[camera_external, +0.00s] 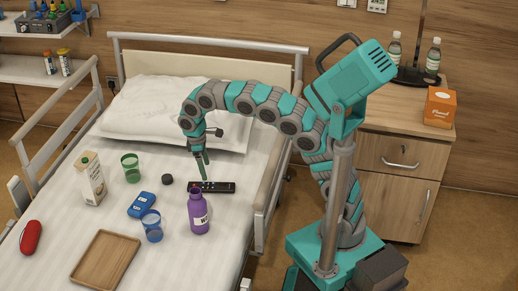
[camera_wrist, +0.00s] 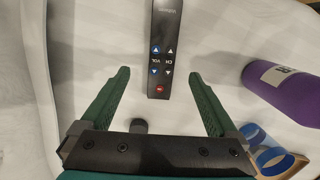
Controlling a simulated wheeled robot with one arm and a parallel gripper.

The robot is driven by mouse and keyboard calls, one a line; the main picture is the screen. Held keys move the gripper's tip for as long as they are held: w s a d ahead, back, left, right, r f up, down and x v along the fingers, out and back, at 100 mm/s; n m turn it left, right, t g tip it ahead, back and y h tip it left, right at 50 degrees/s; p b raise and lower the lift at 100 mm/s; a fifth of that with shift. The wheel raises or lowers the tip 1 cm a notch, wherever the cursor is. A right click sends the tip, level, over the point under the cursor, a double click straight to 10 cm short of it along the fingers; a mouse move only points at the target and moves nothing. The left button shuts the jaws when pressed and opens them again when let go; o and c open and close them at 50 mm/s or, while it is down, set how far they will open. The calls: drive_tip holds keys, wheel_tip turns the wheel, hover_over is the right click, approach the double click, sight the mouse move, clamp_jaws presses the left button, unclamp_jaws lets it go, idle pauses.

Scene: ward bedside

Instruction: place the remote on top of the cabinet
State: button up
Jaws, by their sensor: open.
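The black remote (camera_external: 212,187) lies flat on the bed, behind the purple bottle.
A purple bottle (camera_external: 199,212) stands close in front of the remote. A black cap (camera_external: 167,179), a blue device (camera_external: 141,204), cups, a carton (camera_external: 90,178) and a wooden tray (camera_external: 106,259) are to the left. The cabinet top holds bottles (camera_external: 433,56) and an orange box (camera_external: 439,107).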

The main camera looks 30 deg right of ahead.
sight(211, 186)
drive_tip(key=shift+s+d+f+p, duration=0.15)
drive_tip(key=shift+s+d+f, duration=0.05)
drive_tip(key=shift+f, duration=1.1)
drive_tip(key=shift+s+d+f+p, duration=0.15)
drive_tip(key=shift+s+f, duration=0.05)
drive_tip(key=shift+f, duration=1.05)
drive_tip(key=shift+s+d+f+p, duration=0.15)
drive_tip(key=shift+s+d+f, duration=0.05)
drive_tip(key=shift+f, duration=1.1)
drive_tip(key=shift+c, duration=0.2)
clamp_jaws()
